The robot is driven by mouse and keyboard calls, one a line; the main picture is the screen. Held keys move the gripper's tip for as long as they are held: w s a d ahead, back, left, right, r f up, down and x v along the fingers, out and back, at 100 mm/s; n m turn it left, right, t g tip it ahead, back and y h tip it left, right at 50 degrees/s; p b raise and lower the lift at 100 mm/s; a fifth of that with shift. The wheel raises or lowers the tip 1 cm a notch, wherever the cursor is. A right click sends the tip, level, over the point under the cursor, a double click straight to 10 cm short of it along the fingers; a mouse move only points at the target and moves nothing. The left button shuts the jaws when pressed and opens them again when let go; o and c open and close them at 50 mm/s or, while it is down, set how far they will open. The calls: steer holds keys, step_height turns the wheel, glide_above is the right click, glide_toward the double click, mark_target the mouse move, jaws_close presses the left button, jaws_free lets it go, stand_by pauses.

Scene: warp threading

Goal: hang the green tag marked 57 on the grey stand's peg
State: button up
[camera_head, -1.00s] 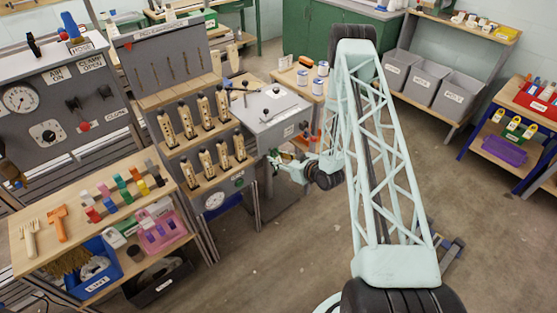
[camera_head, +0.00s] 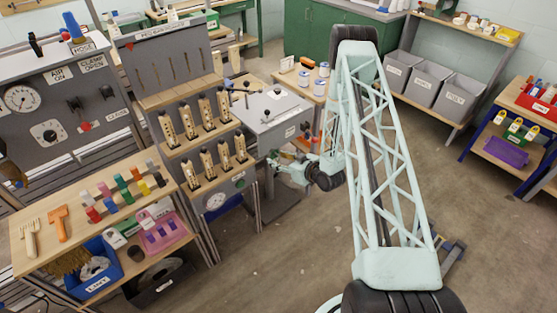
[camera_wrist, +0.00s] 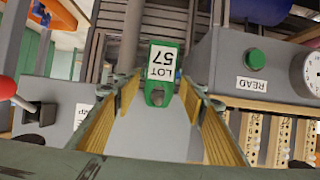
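The green tag (camera_wrist: 163,72), with a white label reading LOT 57, is near the centre of the wrist view. It appears upside down there, with its holed green end toward the bottom of the picture. My gripper (camera_wrist: 160,84) is open, with its yellow-padded fingers on either side of the tag and a visible gap on each side. What bears the tag is hard to make out, and I cannot pick out the peg. In the head view my gripper (camera_head: 274,163) is small, beside the grey box and the gauge panel.
A grey box with a green button and READ label (camera_wrist: 252,84) stands close at right in the wrist view. A red-knobbed lever (camera_wrist: 8,88) is at left. The head view shows a tool rack (camera_head: 200,140), a wooden bench (camera_head: 85,200) and open floor (camera_head: 260,270).

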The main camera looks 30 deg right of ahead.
steer(key=shift+o, duration=0.7)
steer(key=v, duration=1.2)
steer(key=shift+w+r, duration=0.1)
steer(key=shift+r, duration=0.05)
stand_by(0.4)
